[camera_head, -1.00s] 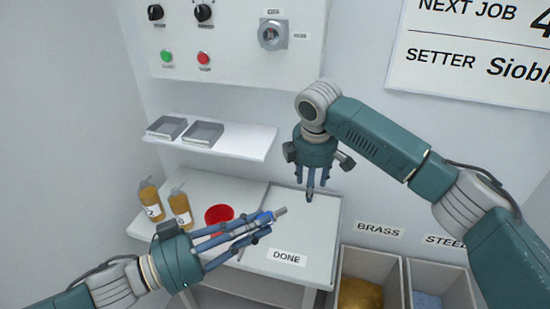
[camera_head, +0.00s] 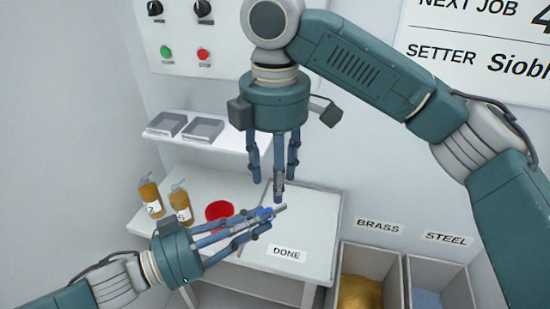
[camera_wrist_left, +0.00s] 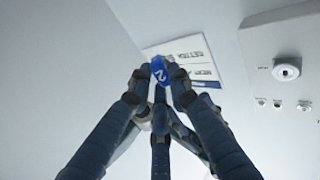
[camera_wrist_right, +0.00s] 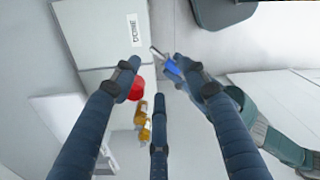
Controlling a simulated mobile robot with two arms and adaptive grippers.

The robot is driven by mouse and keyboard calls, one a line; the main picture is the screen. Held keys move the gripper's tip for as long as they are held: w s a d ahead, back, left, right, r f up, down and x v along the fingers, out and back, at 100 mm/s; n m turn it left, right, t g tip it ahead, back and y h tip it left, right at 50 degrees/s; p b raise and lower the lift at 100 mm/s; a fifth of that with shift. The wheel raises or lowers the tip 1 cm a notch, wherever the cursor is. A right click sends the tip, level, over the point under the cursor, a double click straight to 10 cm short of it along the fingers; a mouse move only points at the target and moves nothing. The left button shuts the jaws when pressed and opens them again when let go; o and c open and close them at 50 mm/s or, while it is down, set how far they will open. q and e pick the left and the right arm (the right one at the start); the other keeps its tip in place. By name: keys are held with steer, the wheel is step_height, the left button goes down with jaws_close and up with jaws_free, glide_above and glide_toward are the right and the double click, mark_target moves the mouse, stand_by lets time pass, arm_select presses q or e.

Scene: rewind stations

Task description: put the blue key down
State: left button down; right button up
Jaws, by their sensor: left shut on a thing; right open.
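The blue key (camera_head: 264,212) is in my left gripper (camera_head: 258,216), which is shut on it, above the white table. Its grey shaft points right, out past the fingertips. In the left wrist view the blue key (camera_wrist_left: 159,70) shows a "2" on its head between the fingertips. My right gripper (camera_head: 274,186) is open and empty, fingers down, just above the key in the head view. In the right wrist view the key (camera_wrist_right: 172,68) shows near the right finger; I cannot tell whether they touch.
A red disc (camera_head: 219,211) and two amber bottles (camera_head: 151,198) are on the table's left. The area marked DONE (camera_head: 286,254) is at the right. A shelf (camera_head: 222,151) with two grey trays is behind. Brass (camera_head: 360,293) and steel (camera_head: 428,300) bins stand at right.

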mark_target(275, 209)
step_height(275, 209, down, 8)
steer(key=shift+r, duration=0.2)
jaws_close()
arm_select(q)
steer(key=c, duration=1.5)
jaws_free()
steer(key=shift+c, duration=0.2)
